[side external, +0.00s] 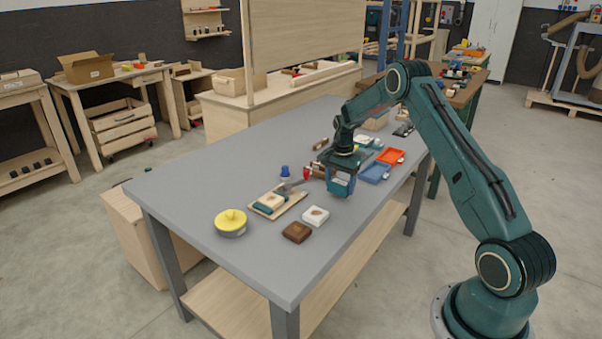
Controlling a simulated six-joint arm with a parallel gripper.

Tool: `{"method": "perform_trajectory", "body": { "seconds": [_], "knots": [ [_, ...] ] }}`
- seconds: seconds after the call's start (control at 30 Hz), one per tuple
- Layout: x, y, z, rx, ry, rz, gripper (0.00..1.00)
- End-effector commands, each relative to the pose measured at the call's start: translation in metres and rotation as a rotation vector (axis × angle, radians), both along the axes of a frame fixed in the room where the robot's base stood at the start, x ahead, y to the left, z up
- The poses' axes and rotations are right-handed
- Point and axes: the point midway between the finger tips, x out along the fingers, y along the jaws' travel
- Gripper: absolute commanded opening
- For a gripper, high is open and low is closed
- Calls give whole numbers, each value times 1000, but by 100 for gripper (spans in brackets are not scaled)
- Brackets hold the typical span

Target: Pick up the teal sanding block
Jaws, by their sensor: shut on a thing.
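My gripper (340,188) is over the right front part of the grey table (200,188), pointing down. It is shut on a small blue-teal block, which looks like the teal sanding block (341,184). The fingers partly cover the block, and their colour is close to its own. The block appears to be held above the table top, but the exact gap is hard to tell from this side.
A blue tray (375,173) and an orange tray (390,156) lie to the right. The table's left end is clear.

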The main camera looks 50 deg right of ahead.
Motion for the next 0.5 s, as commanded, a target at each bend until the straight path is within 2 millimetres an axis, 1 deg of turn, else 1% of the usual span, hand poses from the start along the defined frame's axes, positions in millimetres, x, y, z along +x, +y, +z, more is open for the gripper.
{"method": "perform_trajectory", "body": {
  "seconds": [0.27, 0.5],
  "knots": [
    [1, 0, 50, -3, -4, 0, 45],
    [1, 0, 104, -3, -5, 0, 45]
  ]
}}
